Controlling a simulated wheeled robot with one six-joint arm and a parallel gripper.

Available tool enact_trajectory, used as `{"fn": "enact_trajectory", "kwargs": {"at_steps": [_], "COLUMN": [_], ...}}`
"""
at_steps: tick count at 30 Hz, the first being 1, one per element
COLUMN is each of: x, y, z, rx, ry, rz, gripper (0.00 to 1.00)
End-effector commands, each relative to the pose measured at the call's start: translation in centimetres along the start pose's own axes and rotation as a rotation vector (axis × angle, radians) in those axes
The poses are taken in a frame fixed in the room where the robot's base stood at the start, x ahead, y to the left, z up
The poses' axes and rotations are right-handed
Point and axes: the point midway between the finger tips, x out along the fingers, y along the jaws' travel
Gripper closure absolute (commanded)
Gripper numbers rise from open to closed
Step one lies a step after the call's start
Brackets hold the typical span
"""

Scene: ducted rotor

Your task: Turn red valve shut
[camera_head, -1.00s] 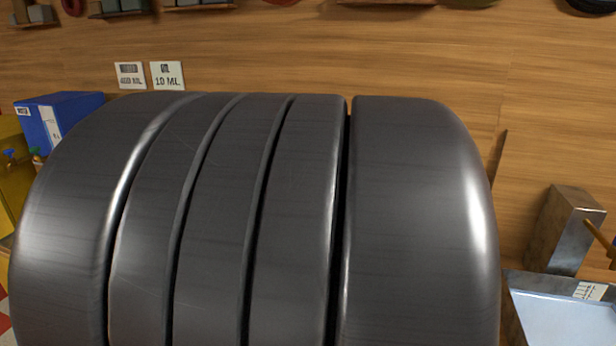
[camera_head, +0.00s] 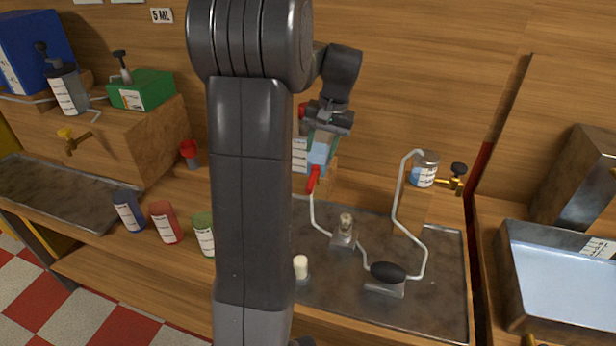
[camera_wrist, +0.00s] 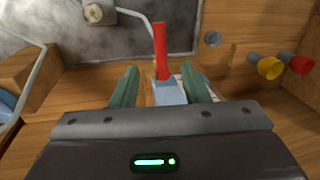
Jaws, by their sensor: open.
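The red valve is a red lever (camera_head: 313,179) on a light blue body (camera_head: 319,153), at the back of the bench, right of my arm. My gripper (camera_head: 322,138) is above and behind it, pointing down. In the wrist view, the red lever (camera_wrist: 160,46) points away from me, nearly straight, slightly tilted. My open gripper (camera_wrist: 159,67) has one green finger on each side of the light blue body (camera_wrist: 169,93) and the lever's base. Gaps show on both sides, and neither finger clearly touches. My arm hides part of the bench in the head view.
A metal tray (camera_head: 440,315) holds bent tubing (camera_head: 398,215), a black knob (camera_head: 388,271) and a small fitting (camera_head: 344,232). A jar (camera_head: 424,168) with a brass tap stands right. Blue, red and green cans (camera_head: 166,222) stand left. A red funnel (camera_head: 189,150) stands behind them.

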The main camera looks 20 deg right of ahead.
Motion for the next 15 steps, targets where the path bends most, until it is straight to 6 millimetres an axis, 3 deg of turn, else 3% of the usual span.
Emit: {"fn": "enact_trajectory", "kwargs": {"at_steps": [9, 15], "x": [6.9, 9.9], "y": [-0.1, 0.0], "z": [0.1, 0.1], "rx": [-0.002, -0.001], "ry": [-0.005, -0.002], "rz": [0.001, 0.001], "gripper": [0.59, 0.59]}}
